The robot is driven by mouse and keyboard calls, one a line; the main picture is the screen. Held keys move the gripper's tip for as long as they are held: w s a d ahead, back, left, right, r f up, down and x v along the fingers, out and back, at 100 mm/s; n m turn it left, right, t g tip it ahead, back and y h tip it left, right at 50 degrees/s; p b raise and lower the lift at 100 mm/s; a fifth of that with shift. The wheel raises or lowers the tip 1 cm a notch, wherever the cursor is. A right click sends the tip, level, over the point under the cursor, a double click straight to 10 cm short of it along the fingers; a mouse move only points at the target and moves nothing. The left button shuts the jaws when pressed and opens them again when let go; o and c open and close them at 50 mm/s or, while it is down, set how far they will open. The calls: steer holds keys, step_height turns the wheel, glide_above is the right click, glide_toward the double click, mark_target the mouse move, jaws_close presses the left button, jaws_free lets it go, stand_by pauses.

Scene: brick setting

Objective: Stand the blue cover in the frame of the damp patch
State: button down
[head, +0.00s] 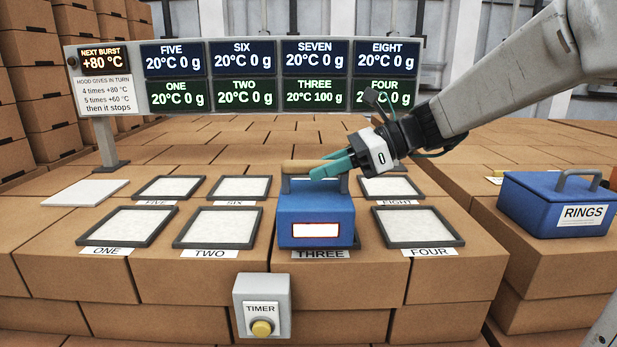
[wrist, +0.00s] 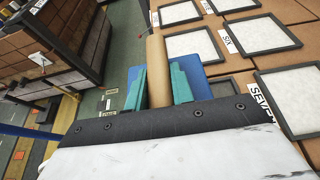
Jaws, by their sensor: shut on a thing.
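The blue cover (head: 316,212) is a box with a glowing pale window in its front and a tan bar handle (head: 303,166) on top. My gripper (head: 334,167) is shut on the handle. In the wrist view the handle (wrist: 156,62) lies between the teal fingers, with the cover (wrist: 204,69) below. The board (head: 315,91) shows 100 g for THREE and 0 g for the others.
White patches in dark frames lie around: ONE (head: 126,226), TWO (head: 216,228), FOUR (head: 417,227), FIVE, SIX and EIGHT. A blue RINGS box (head: 553,203) stands at right. A TIMER box (head: 262,308) with a yellow button is on the front. A white slab (head: 85,193) lies at left.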

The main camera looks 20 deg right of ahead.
steer(key=w+d+f, duration=0.3)
steer(key=w+f, duration=0.1)
steer(key=w, duration=0.3)
steer(key=shift+w, duration=0.15)
stand_by(0.4)
steer(key=shift+d+f, duration=0.1)
steer(key=shift+f, duration=0.05)
steer(key=c, duration=1.2)
jaws_free()
steer(key=shift+f, duration=0.15)
